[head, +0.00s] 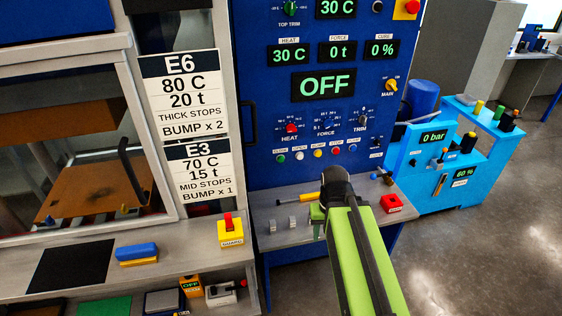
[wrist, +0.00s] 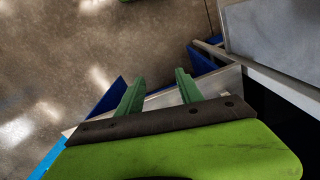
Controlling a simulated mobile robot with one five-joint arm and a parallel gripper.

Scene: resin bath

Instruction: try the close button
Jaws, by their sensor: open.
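The blue control panel (head: 270,110) shows a row of small buttons below its knobs. The leftmost button, green (head: 280,158), sits under a small label that seems to read CLOSE. The panel's big display (head: 323,85) reads OFF. My arm reaches up from the bottom in the head view, its dark wrist in front of the grey shelf below the panel. My gripper (wrist: 158,88) is open and empty in the wrist view, its two green fingers apart. It is below and to the right of the green button, apart from it. The button does not show in the wrist view.
On the shelf (head: 268,232) lie a yellow-handled screwdriver (head: 299,198), small grey blocks and a red button box (head: 391,203). A yellow box with a red switch (head: 230,230) stands left. The press with its clear guard (head: 75,150) is farther left, a light-blue pump unit (head: 430,165) right.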

